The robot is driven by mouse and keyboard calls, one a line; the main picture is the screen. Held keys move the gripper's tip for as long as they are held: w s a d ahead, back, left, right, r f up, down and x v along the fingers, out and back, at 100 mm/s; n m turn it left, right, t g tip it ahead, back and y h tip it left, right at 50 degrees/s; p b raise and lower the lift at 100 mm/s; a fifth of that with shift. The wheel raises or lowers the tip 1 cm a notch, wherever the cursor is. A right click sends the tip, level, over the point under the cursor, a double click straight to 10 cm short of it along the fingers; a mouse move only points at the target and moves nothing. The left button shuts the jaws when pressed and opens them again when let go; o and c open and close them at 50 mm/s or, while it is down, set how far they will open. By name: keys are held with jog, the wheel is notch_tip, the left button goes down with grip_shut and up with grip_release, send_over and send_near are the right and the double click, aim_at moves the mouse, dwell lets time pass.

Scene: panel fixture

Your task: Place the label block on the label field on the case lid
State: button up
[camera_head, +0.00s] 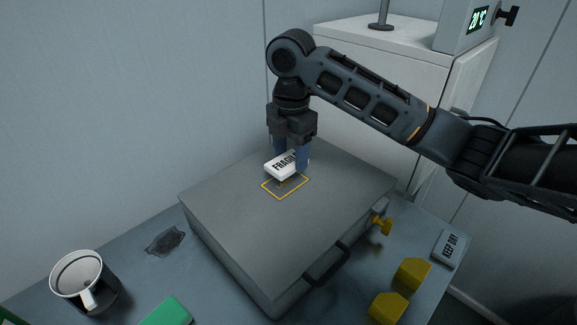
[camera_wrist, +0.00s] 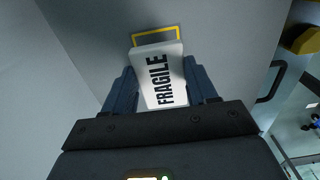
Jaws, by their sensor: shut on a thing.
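The label block, white with black "FRAGILE" lettering (camera_head: 280,168), is held between the fingers of my gripper (camera_head: 291,158). In the wrist view the block (camera_wrist: 158,77) sits between the two blue fingers of my gripper (camera_wrist: 162,88). The label field, a yellow-outlined rectangle (camera_head: 285,195), is on the grey case lid (camera_head: 235,205). The block overlaps the far part of the field in the head view. A dark patch shows under the block, which appears just above the lid. In the wrist view only the field's far edge (camera_wrist: 155,34) shows beyond the block.
Yellow blocks (camera_head: 411,275) and a "KEEP DRY" block (camera_head: 450,247) lie right of the case. A mug (camera_head: 78,277) and green block (camera_head: 166,312) are at the left front.

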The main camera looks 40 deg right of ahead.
aim_at(289, 159)
jog(key=shift+w+a+f, duration=0.15)
jog(key=shift+a+f, duration=0.05)
jog(key=shift+f, duration=1.95)
jog(key=shift+f, duration=0.1)
jog(key=o, duration=1)
notch_tip(289, 159, up, 12)
jog(key=shift+r, duration=0.15)
